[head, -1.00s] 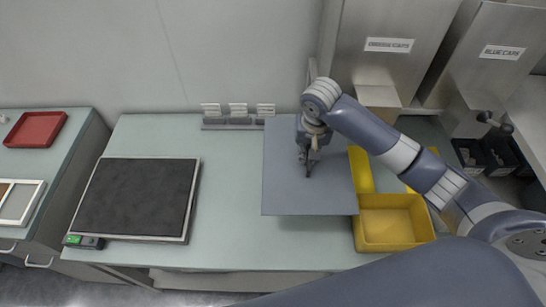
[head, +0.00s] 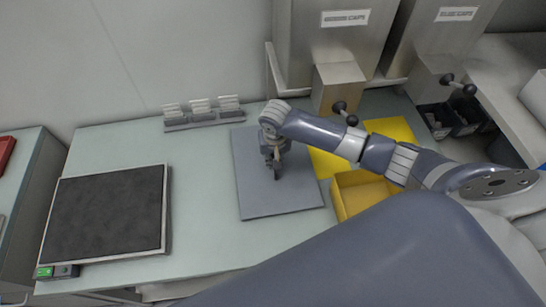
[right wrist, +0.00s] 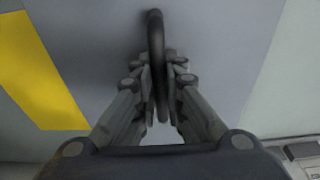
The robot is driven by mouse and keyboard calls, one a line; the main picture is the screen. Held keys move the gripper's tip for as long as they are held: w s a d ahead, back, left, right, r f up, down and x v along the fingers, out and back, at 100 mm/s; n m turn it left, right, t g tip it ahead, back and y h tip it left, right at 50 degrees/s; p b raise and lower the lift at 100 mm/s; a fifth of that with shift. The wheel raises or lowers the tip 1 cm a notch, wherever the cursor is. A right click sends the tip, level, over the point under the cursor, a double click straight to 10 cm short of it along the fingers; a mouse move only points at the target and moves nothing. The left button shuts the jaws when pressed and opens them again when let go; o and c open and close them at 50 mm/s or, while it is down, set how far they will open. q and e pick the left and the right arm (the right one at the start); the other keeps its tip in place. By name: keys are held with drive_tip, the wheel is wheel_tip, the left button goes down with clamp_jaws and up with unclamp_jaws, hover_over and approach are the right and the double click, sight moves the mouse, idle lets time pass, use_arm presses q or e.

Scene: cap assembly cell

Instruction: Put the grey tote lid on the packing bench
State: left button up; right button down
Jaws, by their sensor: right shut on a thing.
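The grey tote lid (head: 268,201) is a flat grey sheet, lying roughly level over the middle of the packing bench (head: 203,200). In the head view my right gripper (head: 276,174) points down at its middle. In the right wrist view my right gripper (right wrist: 160,95) is shut on the lid's dark loop handle (right wrist: 156,30), with a finger on each side. The lid (right wrist: 215,45) also fills much of that view. I cannot tell whether its underside touches the bench. My left gripper is not in view.
A black mat (head: 105,212) lies on the bench's left part. A small rack (head: 203,118) stands at the back. A yellow bin (head: 358,192) is close right of the lid. Metal dispensers (head: 335,45) stand behind. Bare bench lies between mat and lid.

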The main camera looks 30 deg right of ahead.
drive_tip(key=shift+f, duration=0.2)
drive_tip(key=c, duration=1.7)
unclamp_jaws()
drive_tip(key=r, duration=0.4)
drive_tip(key=s+r, duration=0.1)
drive_tip(key=r, duration=0.7)
drive_tip(key=shift+s+a+b, duration=0.25)
drive_tip(key=shift+s+b, duration=0.05)
drive_tip(key=shift+s, duration=0.05)
